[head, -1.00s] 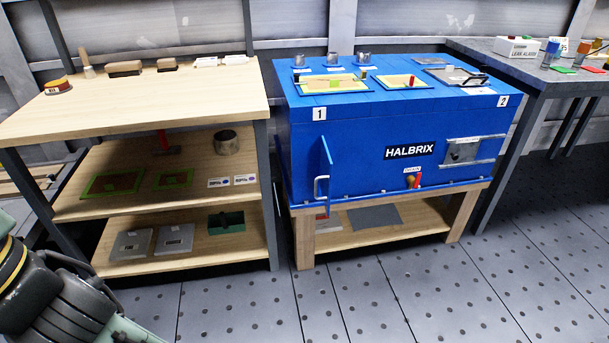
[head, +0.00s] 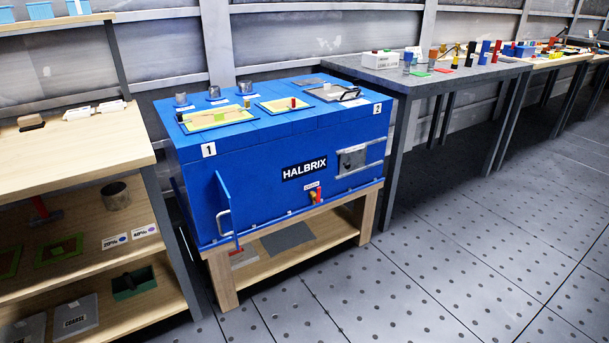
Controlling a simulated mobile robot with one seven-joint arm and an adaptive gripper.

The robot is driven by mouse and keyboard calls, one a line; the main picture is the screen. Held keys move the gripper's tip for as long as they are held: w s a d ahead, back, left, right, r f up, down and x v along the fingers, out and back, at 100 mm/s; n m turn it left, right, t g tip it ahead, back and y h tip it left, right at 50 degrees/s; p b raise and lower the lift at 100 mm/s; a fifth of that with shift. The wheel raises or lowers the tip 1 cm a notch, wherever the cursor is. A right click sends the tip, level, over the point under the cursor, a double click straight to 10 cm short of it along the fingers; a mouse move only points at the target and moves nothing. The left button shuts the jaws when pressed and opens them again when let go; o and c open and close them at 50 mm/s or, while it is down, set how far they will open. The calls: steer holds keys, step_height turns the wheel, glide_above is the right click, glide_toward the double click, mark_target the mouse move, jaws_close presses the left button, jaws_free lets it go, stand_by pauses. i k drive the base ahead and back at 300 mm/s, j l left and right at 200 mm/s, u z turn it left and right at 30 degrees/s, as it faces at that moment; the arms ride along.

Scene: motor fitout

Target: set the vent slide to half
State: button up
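A blue box marked HALBRIX (head: 258,178) stands on a low wooden stand. At the right of its front face, a small grey plate (head: 352,162) sits between two pale rails; it looks like the vent slide. The plate is at the left part of the rails, with bare blue face to its right. It has a small dark spot, too small to tell as knob or hole. No scale marks can be read there. My gripper is not in view.
A narrow blue door (head: 225,205) stands open at the box's front left. A red-handled drain tap (head: 317,196) sits low on the front. Wooden shelves (head: 70,168) stand left, a grey table (head: 420,73) right. The floor (head: 430,260) in front is clear.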

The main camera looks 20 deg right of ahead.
mark_target(350, 161)
steer(key=i+l+z, duration=0.45)
steer(key=i, duration=0.25)
steer(key=i+z, duration=0.25)
steer(key=i, duration=0.1)
